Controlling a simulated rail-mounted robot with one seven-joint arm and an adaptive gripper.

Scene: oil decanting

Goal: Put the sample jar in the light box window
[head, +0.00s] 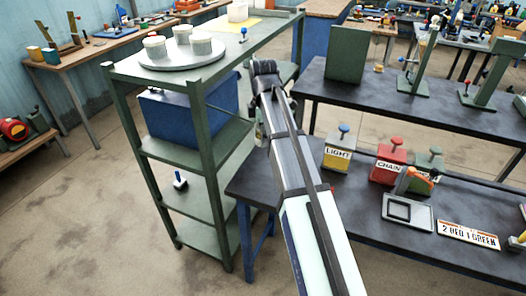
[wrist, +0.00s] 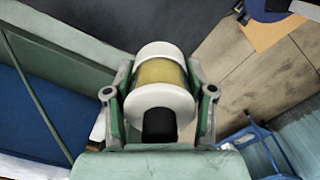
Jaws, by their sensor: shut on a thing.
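My gripper (wrist: 160,80) is shut on the sample jar (wrist: 161,72), one green finger on each side. The jar has white ends and a yellow-amber middle band. In the head view my arm covers most of the gripper and the jar, beside the green shelf rack. A pale flat box (head: 421,221) with a dark square frame lies on the right bench; it may be the light box, but I cannot tell for certain. It is well to the right of my gripper.
The green rack (head: 121,71) stands close left of my arm, with white jars (head: 201,43) on a round tray on top. On the dark bench are tins labelled LIGHT (head: 338,154) and CHAIN (head: 388,166), a green tin (head: 427,166) and a sign (head: 468,235).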

